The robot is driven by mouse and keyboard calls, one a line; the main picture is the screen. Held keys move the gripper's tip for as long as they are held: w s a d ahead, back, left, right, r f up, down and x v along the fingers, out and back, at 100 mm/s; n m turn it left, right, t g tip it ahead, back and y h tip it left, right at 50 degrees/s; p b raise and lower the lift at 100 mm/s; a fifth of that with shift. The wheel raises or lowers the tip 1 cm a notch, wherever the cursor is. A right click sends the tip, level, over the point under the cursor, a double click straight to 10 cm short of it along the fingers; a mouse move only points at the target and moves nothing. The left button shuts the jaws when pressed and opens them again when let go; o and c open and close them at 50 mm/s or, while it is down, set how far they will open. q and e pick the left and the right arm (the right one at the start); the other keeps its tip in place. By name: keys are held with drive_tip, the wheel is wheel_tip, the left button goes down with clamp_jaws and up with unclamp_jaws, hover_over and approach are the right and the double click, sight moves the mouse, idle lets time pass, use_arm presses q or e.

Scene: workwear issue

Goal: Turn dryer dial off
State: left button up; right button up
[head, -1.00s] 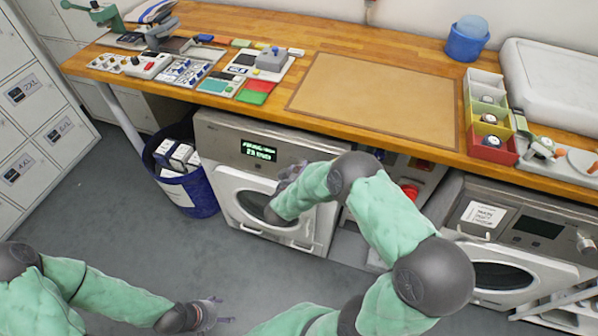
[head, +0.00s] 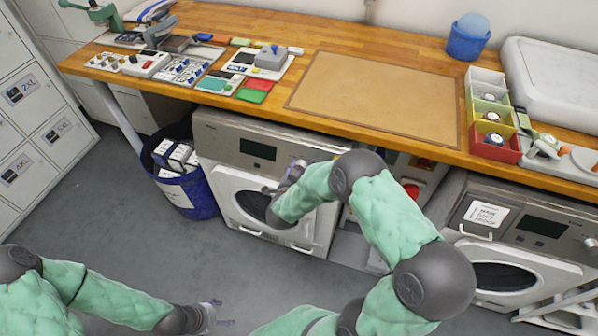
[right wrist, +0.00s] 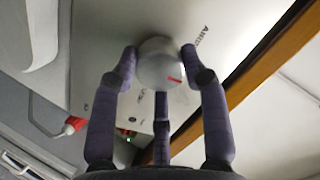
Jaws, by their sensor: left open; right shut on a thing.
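The dryer (head: 225,145) under the left part of the counter has a dark display (head: 258,149) and a round door. In the right wrist view, its round silver dial (right wrist: 157,62) has a red mark at its lower right. My right gripper (head: 297,169) is at the dryer's front panel. In the right wrist view its fingers (right wrist: 160,60) are shut on the dial, touching it from the sides. The dial is largely hidden in the head view. My left gripper (head: 214,312) is open and empty, above the floor at the lower left.
A blue bin (head: 190,197) with boxes stands left of the dryer. A second machine (head: 515,268) is at the right. A red button (head: 411,191) sits between them. The wooden counter (head: 290,48) overhangs the dryer. Floor at the left is clear.

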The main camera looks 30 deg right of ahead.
drive_tip(key=shift+a+f, duration=0.1)
drive_tip(key=shift+f, duration=0.05)
drive_tip(key=o, duration=1.1)
drive_tip(key=shift+o, duration=0.2)
drive_tip(key=v, duration=1.2)
